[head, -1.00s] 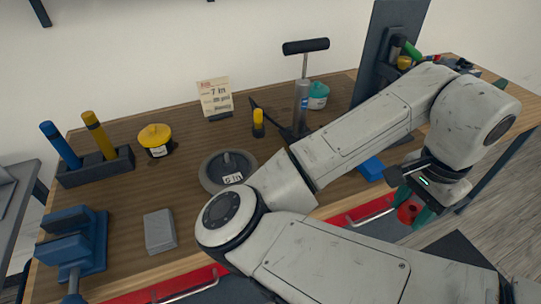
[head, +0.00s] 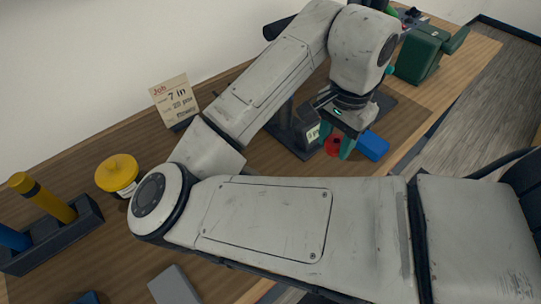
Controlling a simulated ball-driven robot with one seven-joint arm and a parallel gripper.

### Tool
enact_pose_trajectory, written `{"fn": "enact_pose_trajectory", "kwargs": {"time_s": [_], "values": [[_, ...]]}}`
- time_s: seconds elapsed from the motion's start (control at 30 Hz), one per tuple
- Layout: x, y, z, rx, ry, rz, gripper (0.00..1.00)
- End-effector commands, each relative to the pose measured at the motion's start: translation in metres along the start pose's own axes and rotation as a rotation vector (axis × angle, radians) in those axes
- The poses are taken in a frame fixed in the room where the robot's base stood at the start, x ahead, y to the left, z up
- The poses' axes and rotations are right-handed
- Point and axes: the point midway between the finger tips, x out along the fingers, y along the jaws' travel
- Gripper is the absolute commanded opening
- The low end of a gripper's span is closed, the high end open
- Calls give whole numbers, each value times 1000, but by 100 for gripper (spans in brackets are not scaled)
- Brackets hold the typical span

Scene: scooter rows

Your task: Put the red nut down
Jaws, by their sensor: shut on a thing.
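The red nut (head: 332,147) is between the green-tipped fingers of my gripper (head: 338,146) in the head view. My gripper is shut on it. It points down over the wooden bench (head: 230,266), just left of a blue block (head: 373,146). I cannot tell whether the nut touches the bench top. My own arm hides much of the middle of the bench.
A dark stand with a label (head: 313,133) is close to the left of the gripper. A green box (head: 420,55) stands behind at the right. A job card (head: 174,102), a yellow-lidded jar (head: 118,174) and a holder with handles (head: 48,235) are at the left.

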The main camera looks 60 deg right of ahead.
Motion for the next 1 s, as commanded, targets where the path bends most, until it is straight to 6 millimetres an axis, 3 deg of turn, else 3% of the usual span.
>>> {"fn": "enact_pose_trajectory", "kwargs": {"time_s": [0.3,0.5,0.87,1.0], "values": [[31,-66,30,-9,-3,0,15],[65,-92,40,-5,-1,2,15],[94,-113,49,-3,-2,1,15],[113,-111,49,-1,-2,2,15]]}}
